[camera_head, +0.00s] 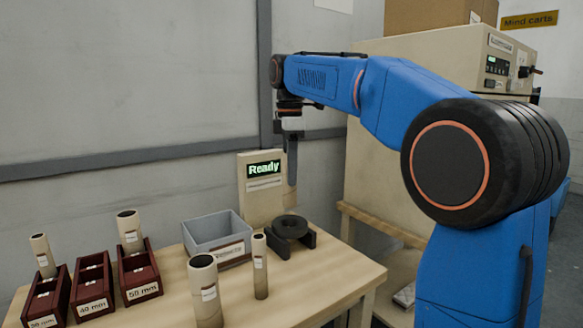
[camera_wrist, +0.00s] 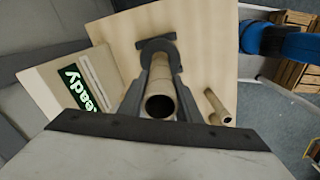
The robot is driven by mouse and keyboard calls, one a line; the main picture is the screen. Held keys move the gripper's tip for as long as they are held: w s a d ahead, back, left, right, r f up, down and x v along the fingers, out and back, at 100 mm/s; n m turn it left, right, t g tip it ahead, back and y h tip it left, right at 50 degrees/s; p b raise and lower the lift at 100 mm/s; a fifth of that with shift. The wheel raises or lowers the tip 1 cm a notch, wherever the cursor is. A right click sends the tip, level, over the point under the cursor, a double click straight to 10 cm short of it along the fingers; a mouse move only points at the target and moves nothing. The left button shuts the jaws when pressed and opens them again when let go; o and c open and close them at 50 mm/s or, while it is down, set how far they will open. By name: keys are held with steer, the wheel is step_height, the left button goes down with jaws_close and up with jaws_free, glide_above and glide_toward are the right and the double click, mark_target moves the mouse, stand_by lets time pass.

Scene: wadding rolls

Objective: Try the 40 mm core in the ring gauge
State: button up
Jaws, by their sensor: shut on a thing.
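My gripper (camera_head: 291,180) hangs fingers down above the work table, near the ring gauge. In the wrist view my gripper (camera_wrist: 160,88) is shut on a hollow cardboard core (camera_wrist: 161,106), its open end facing the camera. I cannot make out this core in the head view, and no size label on it shows. The black ring gauge (camera_head: 290,228) sits on a dark stand on the table; in the wrist view the ring gauge (camera_wrist: 158,45) shows beyond the held core. From these views I cannot tell the gap between core and ring. The middle red rack (camera_head: 93,283), marked 40 mm, looks empty.
A wide core (camera_head: 205,290) and a thin core (camera_head: 260,266) stand upright on the table (camera_head: 318,280). Two outer red racks (camera_head: 140,281) hold cores. A grey bin (camera_head: 217,233) and a panel reading "Ready" (camera_head: 262,190) stand near the gauge. A cream machine (camera_head: 440,70) is behind my arm.

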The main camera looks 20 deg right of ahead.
mark_target(290, 204)
steer(key=shift+f, duration=2.05)
steer(key=shift+f, duration=2.7)
stand_by(3.2)
